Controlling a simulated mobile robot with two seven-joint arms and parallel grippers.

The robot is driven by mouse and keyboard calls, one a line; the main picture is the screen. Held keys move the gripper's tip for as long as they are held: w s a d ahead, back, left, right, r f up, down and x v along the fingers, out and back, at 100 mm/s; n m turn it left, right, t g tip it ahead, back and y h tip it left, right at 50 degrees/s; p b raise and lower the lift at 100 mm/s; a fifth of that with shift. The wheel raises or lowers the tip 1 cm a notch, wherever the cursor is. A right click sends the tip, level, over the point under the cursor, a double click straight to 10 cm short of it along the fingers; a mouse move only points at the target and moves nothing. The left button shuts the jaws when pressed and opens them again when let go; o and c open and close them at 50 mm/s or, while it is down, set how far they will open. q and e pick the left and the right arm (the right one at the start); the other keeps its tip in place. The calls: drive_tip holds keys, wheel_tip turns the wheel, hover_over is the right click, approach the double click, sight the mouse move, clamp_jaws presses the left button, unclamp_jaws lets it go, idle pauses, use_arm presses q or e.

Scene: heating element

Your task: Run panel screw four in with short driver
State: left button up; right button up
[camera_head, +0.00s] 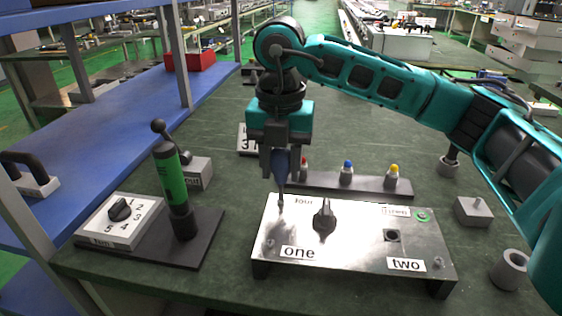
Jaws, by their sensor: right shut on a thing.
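The metal panel (345,262) stands on short feet on the green table, with labels "one" at the front left, "two" at the front right and a partly hidden "four" at the back left. My right gripper (281,165) is shut on a dark blue driver (282,172) that points down. The driver's tip is at the panel's back left corner, where a small screw (280,201) shows beside the "four" label. I cannot tell how deep the screw sits. My left gripper is not in view.
A black knob (324,218) rises from the panel near the driver. Behind is a dark rack (318,183) with red, blue and yellow-topped drivers. A green cylinder (171,178) on a black base and a numbered dial box (122,220) stand left. Grey parts lie right.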

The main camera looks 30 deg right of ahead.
drive_tip(key=m, duration=0.3)
drive_tip(key=shift+m+p, duration=0.3)
drive_tip(key=shift+m, duration=0.1)
drive_tip(key=m, duration=0.4)
drive_tip(key=shift+p, duration=0.35)
drive_tip(key=shift+r+p, duration=0.35)
